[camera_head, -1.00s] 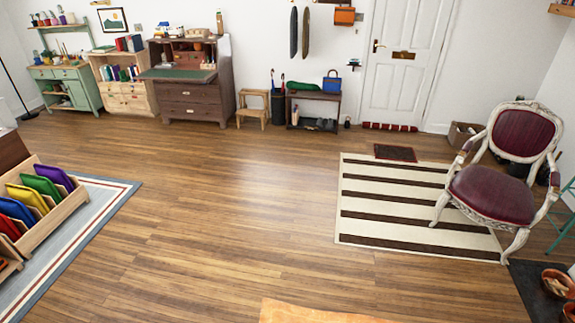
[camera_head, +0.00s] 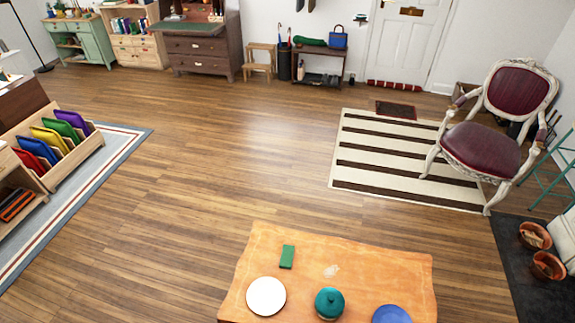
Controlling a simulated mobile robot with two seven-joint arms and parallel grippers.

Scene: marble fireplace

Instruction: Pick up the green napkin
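The green napkin (camera_head: 287,257) is a small folded rectangle. It lies flat near the far edge of a wooden table (camera_head: 388,271) at the bottom of the head view. A white plate (camera_head: 266,296) is just in front of it, a little to the left. A teal lidded pot (camera_head: 329,303) stands to the front right of the napkin. A blue plate (camera_head: 391,315) is farther right, cut off by the bottom of the picture. Neither of my grippers shows in the view.
Open wooden floor (camera_head: 200,180) lies beyond and left of the table. A striped rug (camera_head: 400,158) and a red armchair (camera_head: 485,145) are at the right, with clay pots (camera_head: 546,266) nearer. A rack of coloured folders (camera_head: 60,140) stands on a rug at the left.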

